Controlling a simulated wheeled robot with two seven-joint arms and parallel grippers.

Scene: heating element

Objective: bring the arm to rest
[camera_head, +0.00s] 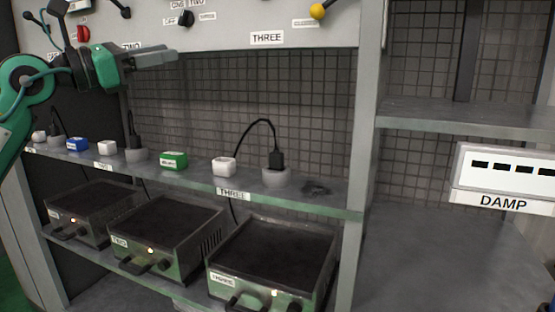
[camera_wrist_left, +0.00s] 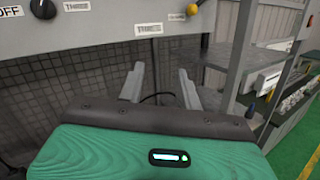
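My left arm (camera_head: 22,88) comes in from the left, bent, with green links. My left gripper (camera_head: 172,54) is raised in front of the grey control panel, above the shelf, with its fingers pointing right. In the left wrist view the two grey fingers (camera_wrist_left: 162,78) stand apart with nothing between them, so it is open and empty. The gripper touches nothing that I can see. My right gripper is not in view.
The grey panel (camera_head: 225,25) has knobs, a red switch (camera_head: 83,33) and a yellow-tipped lever (camera_head: 317,11). The shelf below holds white, blue (camera_head: 77,145) and green (camera_head: 174,160) blocks and plugs. Heaters, including THREE (camera_head: 272,262), stand lower. A DAMP box (camera_head: 505,172) is at right.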

